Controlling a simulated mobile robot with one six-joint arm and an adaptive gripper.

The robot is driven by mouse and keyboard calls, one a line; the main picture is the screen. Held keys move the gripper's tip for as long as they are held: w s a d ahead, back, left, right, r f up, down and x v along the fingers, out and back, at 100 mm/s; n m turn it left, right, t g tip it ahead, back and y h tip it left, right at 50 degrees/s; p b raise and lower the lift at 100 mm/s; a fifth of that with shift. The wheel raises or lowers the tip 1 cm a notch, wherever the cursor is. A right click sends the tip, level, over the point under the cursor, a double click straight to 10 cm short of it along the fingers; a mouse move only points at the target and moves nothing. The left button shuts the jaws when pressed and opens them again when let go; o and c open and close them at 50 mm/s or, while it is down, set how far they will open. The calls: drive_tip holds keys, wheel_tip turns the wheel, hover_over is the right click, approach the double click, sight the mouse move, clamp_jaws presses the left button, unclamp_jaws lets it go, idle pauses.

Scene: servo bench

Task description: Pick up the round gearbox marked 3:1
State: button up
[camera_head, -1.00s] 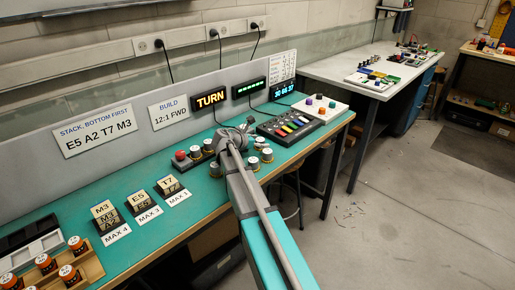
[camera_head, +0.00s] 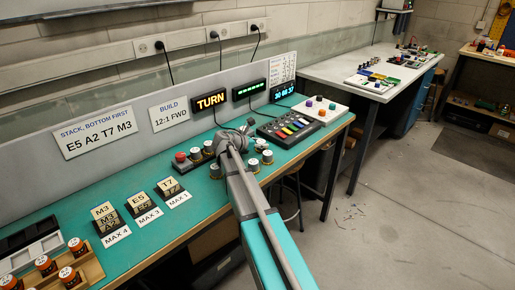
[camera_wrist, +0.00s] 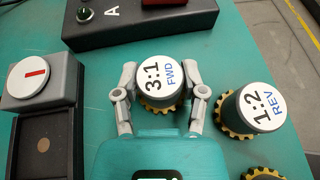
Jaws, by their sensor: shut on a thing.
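The round gearbox marked 3:1 FWD (camera_wrist: 160,78) is in the wrist view, with a white top and a yellow toothed rim at its base. My gripper (camera_wrist: 160,82) has its two grey fingers against the left and right sides of this gearbox and is shut on it. Whether the gearbox is clear of the bench cannot be told. In the head view my gripper's end (camera_head: 228,140) is over the bench among round gearboxes, and my own arm hides the held one. A gearbox marked 1:2 REV (camera_wrist: 252,108) stands to the right, apart from my fingers.
Another toothed rim (camera_wrist: 263,173) shows at the lower right of the wrist view. A dark box marked A (camera_wrist: 115,25) lies beyond the gearbox, and a grey block with a white disc (camera_wrist: 35,75) is at left. A red button (camera_head: 181,157) stands left of the gearboxes.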

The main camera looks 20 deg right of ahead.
drive_tip(key=shift+c, duration=0.3)
drive_tip(key=shift+r, duration=0.1)
wheel_tip(320, 180, up, 3)
drive_tip(key=p, duration=0.3)
drive_tip(key=shift+f, duration=0.2)
drive_tip(key=s+d+r+p, duration=0.8)
drive_tip(key=d+r+p, duration=0.2)
drive_tip(key=d, duration=0.1)
drive_tip(key=shift+d, duration=0.25)
drive_tip(key=shift+r, duration=0.1)
